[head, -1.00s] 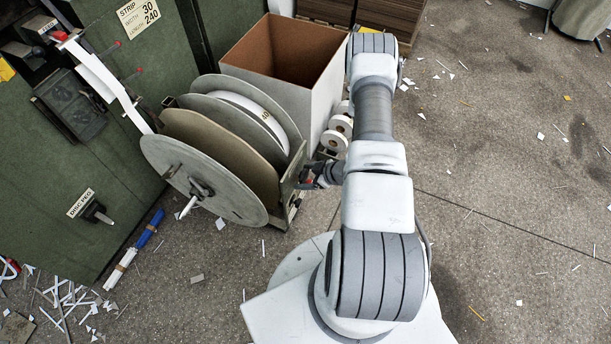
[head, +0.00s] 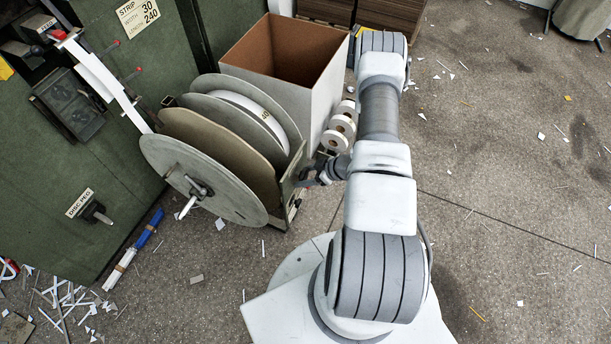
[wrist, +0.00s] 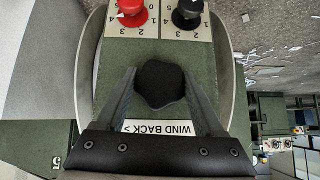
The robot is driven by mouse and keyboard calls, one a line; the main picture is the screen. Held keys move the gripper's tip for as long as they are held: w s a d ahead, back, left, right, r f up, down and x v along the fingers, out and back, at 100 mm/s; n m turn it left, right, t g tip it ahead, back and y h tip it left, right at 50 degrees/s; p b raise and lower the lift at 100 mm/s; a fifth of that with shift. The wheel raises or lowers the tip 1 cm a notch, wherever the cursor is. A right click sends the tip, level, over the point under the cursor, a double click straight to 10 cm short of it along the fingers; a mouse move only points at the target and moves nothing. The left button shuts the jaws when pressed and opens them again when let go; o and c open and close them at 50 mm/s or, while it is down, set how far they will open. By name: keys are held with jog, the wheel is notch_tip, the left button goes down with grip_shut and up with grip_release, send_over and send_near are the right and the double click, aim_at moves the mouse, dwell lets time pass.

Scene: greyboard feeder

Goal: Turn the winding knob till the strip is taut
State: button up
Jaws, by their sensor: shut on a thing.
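The black winding knob (wrist: 160,83) sits on a green panel above an upside-down "WIND BACK >" label (wrist: 158,128) in the wrist view. My gripper (wrist: 158,90) has one finger on each side of the knob and is shut on it. In the head view my gripper (head: 308,177) is at the right side of the reel stand; the knob cannot be made out there. The white strip (head: 100,75) runs from the green machine down to the large reel (head: 205,180) and looks nearly straight. Its lower end is hidden behind the grey disc.
A red knob (wrist: 131,8) and another black knob (wrist: 188,10) with number scales are beyond the winding knob. An open carton (head: 290,60) and small white rolls (head: 340,125) stand close behind my gripper. Scraps litter the floor; the right side is mostly clear.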

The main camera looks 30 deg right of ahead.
jog(key=o, duration=1.4)
jog(key=shift+c, duration=0.2)
jog(key=p+v, duration=0.5)
jog(key=v, duration=1.2)
jog(key=shift+s+r, duration=0.15)
jog(key=shift+r, duration=0.05)
